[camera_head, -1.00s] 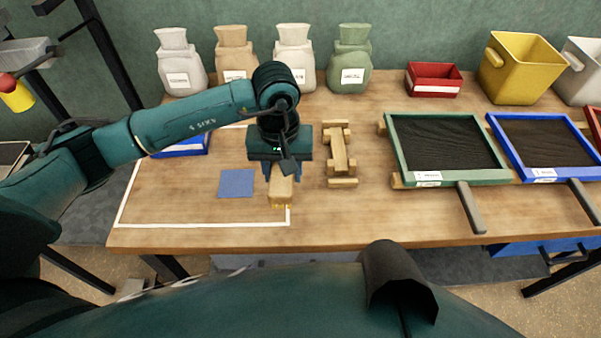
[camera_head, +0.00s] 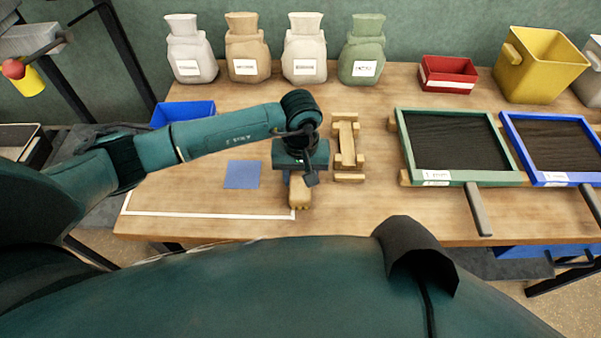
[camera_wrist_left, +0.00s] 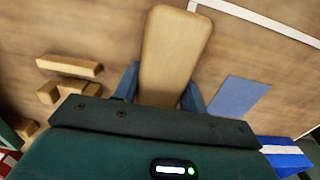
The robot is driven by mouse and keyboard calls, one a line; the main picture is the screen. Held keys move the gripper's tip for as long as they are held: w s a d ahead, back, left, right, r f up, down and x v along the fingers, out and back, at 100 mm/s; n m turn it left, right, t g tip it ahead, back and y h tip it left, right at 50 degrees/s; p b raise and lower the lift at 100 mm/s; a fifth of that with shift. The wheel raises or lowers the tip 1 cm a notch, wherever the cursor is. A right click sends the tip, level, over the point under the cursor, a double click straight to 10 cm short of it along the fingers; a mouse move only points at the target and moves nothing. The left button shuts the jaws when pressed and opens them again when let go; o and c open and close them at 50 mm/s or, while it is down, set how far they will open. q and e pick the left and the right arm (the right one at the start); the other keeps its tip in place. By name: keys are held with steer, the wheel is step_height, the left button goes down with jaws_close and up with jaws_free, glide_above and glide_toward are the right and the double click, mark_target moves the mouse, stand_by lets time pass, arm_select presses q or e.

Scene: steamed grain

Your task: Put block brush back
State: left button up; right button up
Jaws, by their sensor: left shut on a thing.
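The block brush (camera_head: 300,194) is a tan wooden block near the table's front edge, with its front end showing below my left gripper (camera_head: 297,178). The gripper is shut on it. In the left wrist view, the block (camera_wrist_left: 175,45) lies between the two blue fingers (camera_wrist_left: 160,92), its long end pointing away from the gripper. I cannot tell whether it touches the table. A small wooden stand (camera_head: 347,147) is just right of the gripper, apart from the brush. A blue square (camera_head: 242,174) lies flat on the table to the left. My right gripper is out of view.
A green-framed tray (camera_head: 402,140) and a blue-framed tray (camera_head: 512,140) of dark material are on the right. Several sacks, including a green one (camera_head: 362,50), a red bin (camera_head: 447,72) and a yellow bin (camera_head: 540,70) line the back. White lines (camera_head: 210,215) mark the left table area.

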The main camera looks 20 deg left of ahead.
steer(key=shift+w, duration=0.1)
arm_select(q)
steer(key=shift+f+b, duration=0.2)
steer(key=shift+b, duration=0.1)
steer(key=o, duration=0.6)
steer(key=shift+r, duration=0.1)
steer(key=o, duration=0.4)
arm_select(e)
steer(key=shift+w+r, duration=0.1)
arm_select(q)
steer(key=shift+r, duration=0.1)
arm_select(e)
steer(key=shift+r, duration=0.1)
